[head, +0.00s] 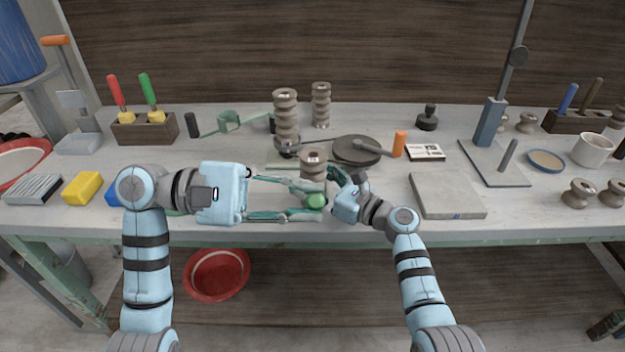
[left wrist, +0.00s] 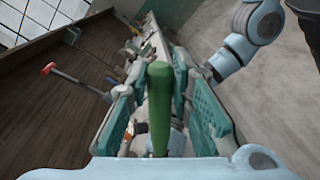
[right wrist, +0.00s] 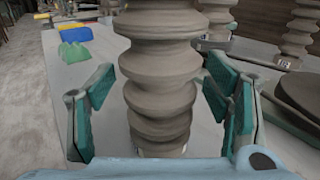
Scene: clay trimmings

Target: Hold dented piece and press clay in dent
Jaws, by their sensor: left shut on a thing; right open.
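A brown ridged clay piece (head: 313,165) stands upright near the middle of the bench. In the right wrist view it fills the space between my right fingers (right wrist: 160,85). My right gripper (head: 340,179) is open around it, with a gap showing at both sides. No dent can be made out on the visible side. My left gripper (head: 317,202) is shut on a green rounded thing (head: 316,200), in front of the clay piece. In the left wrist view it looks like a long green handle (left wrist: 159,100); its far end is hidden.
Two taller ridged pieces (head: 286,118) (head: 321,105) stand behind. Yellow (head: 82,188) and blue blocks lie left. A red basin (head: 217,274) is below the bench.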

